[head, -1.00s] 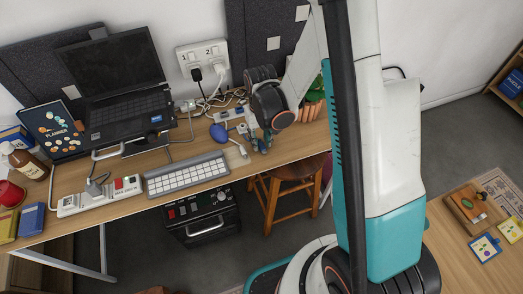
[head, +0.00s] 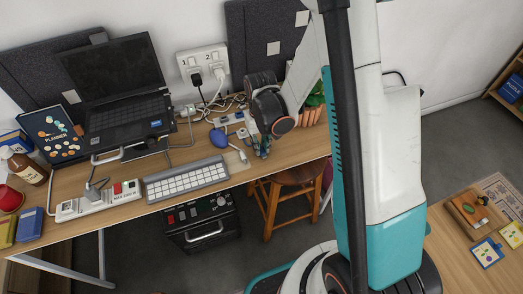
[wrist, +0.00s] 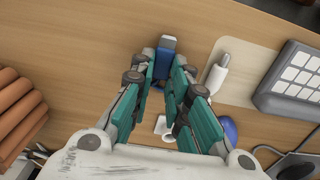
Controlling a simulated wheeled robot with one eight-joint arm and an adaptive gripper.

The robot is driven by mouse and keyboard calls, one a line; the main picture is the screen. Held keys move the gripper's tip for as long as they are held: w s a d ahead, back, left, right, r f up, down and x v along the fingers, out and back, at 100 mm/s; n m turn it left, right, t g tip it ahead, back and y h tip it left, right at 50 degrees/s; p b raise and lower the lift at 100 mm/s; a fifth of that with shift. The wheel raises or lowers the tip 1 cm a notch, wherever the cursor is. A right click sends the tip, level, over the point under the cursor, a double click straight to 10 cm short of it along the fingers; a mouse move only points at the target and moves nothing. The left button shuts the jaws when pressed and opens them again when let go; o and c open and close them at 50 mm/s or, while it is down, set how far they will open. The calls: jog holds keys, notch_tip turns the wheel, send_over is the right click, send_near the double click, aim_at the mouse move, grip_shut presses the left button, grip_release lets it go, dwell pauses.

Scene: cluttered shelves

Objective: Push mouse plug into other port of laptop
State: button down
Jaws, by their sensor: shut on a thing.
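The open black laptop (head: 128,110) stands at the left of the desk on a raised stand. Its ports are too small to make out. The blue mouse (head: 218,138) lies right of it; the mouse also shows in the wrist view (wrist: 229,130). My gripper (head: 262,150) is low over the desk, right of the mouse and well apart from the laptop. In the wrist view my gripper (wrist: 166,75) is shut on a small blue piece with a grey end (wrist: 166,58). I cannot tell whether this is the mouse plug. A white plug-like piece (wrist: 217,75) lies beside the fingers.
A grey keyboard (head: 186,180) and a white power strip (head: 100,202) lie along the front edge. Loose cables (head: 222,102) run behind the mouse below a wall socket (head: 203,62). Orange-brown pots (wrist: 18,108) stand close left of my gripper in the wrist view. A stool (head: 290,190) stands below.

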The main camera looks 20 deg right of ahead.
jog(key=shift+r, duration=0.35)
dwell(0.5)
jog(key=shift+r+p, duration=1.7)
jog(key=shift+r, duration=0.75)
jog(key=c, duration=2.3)
grip_release()
grip_shut()
